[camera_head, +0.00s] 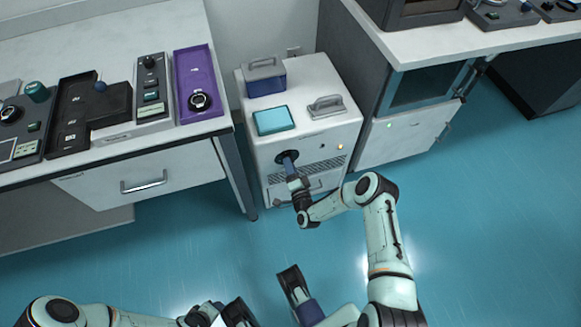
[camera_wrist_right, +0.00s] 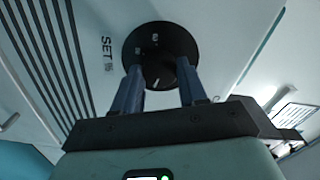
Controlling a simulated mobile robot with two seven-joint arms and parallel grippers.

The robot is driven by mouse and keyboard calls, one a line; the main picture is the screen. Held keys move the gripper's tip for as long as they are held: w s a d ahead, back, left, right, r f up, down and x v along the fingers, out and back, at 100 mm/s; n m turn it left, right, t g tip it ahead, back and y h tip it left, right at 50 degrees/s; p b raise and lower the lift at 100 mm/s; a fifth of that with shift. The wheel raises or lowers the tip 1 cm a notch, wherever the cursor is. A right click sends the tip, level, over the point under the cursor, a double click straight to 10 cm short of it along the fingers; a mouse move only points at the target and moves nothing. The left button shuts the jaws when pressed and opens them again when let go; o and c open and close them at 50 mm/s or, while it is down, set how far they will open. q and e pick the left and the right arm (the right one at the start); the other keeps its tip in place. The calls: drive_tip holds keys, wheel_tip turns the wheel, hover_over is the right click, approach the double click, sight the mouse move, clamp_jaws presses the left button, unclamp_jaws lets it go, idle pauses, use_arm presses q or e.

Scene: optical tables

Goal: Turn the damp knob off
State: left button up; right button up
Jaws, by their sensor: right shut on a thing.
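A round black knob (camera_head: 287,157) sits on the front of the white cabinet (camera_head: 322,132), and my right gripper (camera_head: 290,167) reaches it from the front. In the right wrist view the dark knob (camera_wrist_right: 160,55) has small pale marks, and the letters "SET" with a smaller blurred mark are printed beside it. The blue fingers of my right gripper (camera_wrist_right: 161,85) lie on both sides of the knob's raised middle, shut on it. Part of the knob is hidden behind the fingers. My left arm (camera_head: 90,315) is low at the left; its fingertips are not clear.
On the cabinet top are a blue box with a handle (camera_head: 266,85), a teal-topped block (camera_head: 274,120) and a grey handle (camera_head: 326,106). A small orange light (camera_head: 340,147) is right of the knob. A table (camera_head: 110,25) with instruments stands at left. The floor in front is clear.

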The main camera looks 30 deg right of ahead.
use_arm(q)
drive_tip(key=shift+s+d+r, duration=0.2)
drive_tip(key=shift+s+r, duration=0.15)
drive_tip(key=shift+s, duration=0.05)
use_arm(e)
drive_tip(key=shift+d+n, duration=0.15)
drive_tip(key=shift+n, duration=10.25)
drive_tip(key=shift+f, duration=0.1)
drive_tip(key=o, duration=1.1)
drive_tip(key=shift+c, duration=0.2)
drive_tip(key=shift+s, duration=0.1)
use_arm(q)
drive_tip(key=shift+g+h, duration=0.5)
drive_tip(key=shift+g, duration=0.4)
drive_tip(key=s+r+p, duration=0.1)
drive_tip(key=s+d+r+p, duration=0.1)
drive_tip(key=s, duration=0.1)
drive_tip(key=s+d+r+p, duration=0.1)
drive_tip(key=shift+s+r, duration=0.2)
use_arm(e)
drive_tip(key=v, duration=1.3)
drive_tip(key=shift+s, duration=0.2)
